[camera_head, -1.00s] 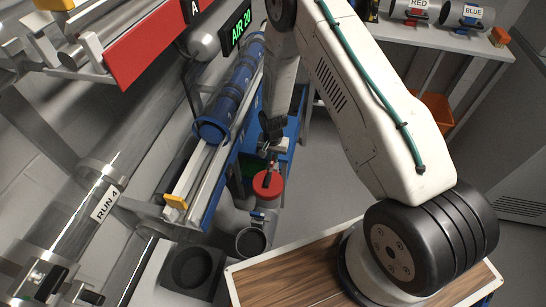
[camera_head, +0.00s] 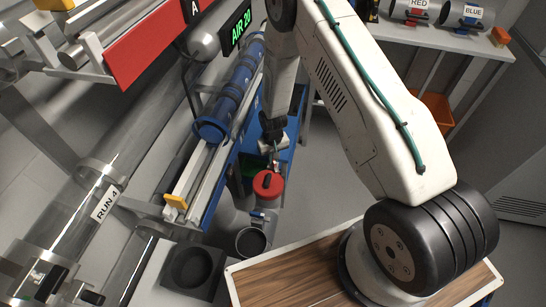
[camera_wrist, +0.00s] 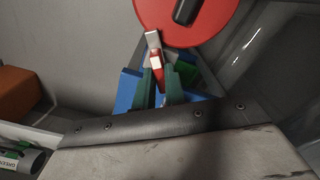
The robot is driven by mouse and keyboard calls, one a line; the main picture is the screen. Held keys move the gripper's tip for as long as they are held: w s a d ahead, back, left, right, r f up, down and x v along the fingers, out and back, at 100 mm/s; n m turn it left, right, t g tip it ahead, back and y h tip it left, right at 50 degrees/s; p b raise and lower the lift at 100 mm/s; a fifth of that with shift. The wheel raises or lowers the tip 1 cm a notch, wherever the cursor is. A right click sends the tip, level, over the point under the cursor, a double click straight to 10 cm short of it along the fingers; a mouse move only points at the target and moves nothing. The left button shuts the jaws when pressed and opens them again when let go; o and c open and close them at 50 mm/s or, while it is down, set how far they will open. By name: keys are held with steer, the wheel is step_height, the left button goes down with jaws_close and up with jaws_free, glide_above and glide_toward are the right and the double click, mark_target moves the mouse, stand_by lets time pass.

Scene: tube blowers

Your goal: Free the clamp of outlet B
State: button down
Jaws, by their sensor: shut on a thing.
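A red round cap (camera_head: 267,185) with a dark handle sits over a clear tube end below the blue bench side in the head view. The cap also fills the top of the wrist view (camera_wrist: 188,18). A small metal clamp lever with a red part (camera_wrist: 156,60) stands at the cap's near edge. My gripper (camera_wrist: 160,88) is shut on this lever, its green-faced fingers on either side. In the head view my gripper (camera_head: 274,146) is small and dark, just above the cap. No letter B is readable, and the clamp's latch is too small to judge.
A blue tube assembly (camera_head: 232,90) lies on rails left of my arm. An open grey cup (camera_head: 251,241) and a dark round holder (camera_head: 192,268) are below. Tubes marked RED (camera_head: 414,10) and BLUE (camera_head: 466,16) lie on a bench at the upper right.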

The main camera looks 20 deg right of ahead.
steer(key=n, duration=0.5)
steer(key=shift+n, duration=0.3)
steer(key=n, duration=0.5)
steer(key=shift+n, duration=0.4)
steer(key=c, duration=1.5)
jaws_free()
steer(key=shift+o, duration=0.2)
steer(key=shift+r, duration=3.95)
